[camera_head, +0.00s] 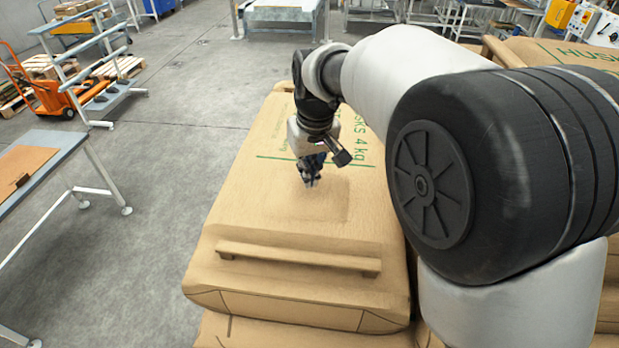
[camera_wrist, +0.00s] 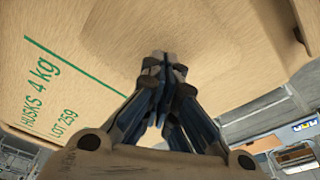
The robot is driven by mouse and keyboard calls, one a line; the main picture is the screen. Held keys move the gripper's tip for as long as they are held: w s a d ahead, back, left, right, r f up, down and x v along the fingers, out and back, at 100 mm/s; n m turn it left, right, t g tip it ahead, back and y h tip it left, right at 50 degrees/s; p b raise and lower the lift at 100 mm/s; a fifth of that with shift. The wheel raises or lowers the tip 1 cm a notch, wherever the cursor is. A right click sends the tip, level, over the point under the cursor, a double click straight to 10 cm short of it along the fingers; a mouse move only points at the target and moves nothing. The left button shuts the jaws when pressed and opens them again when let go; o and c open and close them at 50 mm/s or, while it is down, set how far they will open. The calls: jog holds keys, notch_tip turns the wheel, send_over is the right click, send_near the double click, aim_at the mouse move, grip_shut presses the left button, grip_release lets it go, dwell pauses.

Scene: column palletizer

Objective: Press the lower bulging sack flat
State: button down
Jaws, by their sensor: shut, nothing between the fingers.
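A large tan sack with green print (camera_head: 230,205) lies flat on top of the near stack; its print shows "HUSKS 4 kg" in the wrist view (camera_wrist: 85,75). My gripper (camera_head: 310,183) points down over the middle of this sack, its fingers shut and empty. The fingertips also show close together against the sack in the wrist view (camera_wrist: 163,60). A squarish shaded patch lies around the tips; I cannot tell whether they touch or hover just above. Another sack (camera_head: 285,336) shows only its front edge beneath. My arm hides the sack's right side.
A raised tan strip (camera_head: 298,258) crosses the sack's near end. Another printed sack (camera_head: 570,52) lies at the right behind my arm. A grey table (camera_head: 60,150) with a brown board stands left. An orange pallet truck (camera_head: 45,95) is farther back. The floor between is clear.

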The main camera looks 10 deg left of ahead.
aim_at(308, 192)
jog(key=shift+s+d+b+x, duration=0.2)
jog(key=shift+b+x, duration=0.55)
jog(key=shift+x, duration=0.3)
jog(key=shift+s+d+b+x, duration=0.15)
jog(key=shift+b+x, duration=0.55)
jog(key=shift+x, duration=0.35)
jog(key=shift+s+f, duration=0.2)
jog(key=shift+f, duration=0.2)
dwell(1.2)
jog(key=shift+r, duration=0.1)
jog(key=w+a+p+v, duration=0.1)
jog(key=p+v, duration=0.6)
jog(key=v, duration=0.2)
jog(key=shift+w+r, duration=0.25)
jog(key=shift+w, duration=0.2)
jog(key=shift+a, duration=0.2)
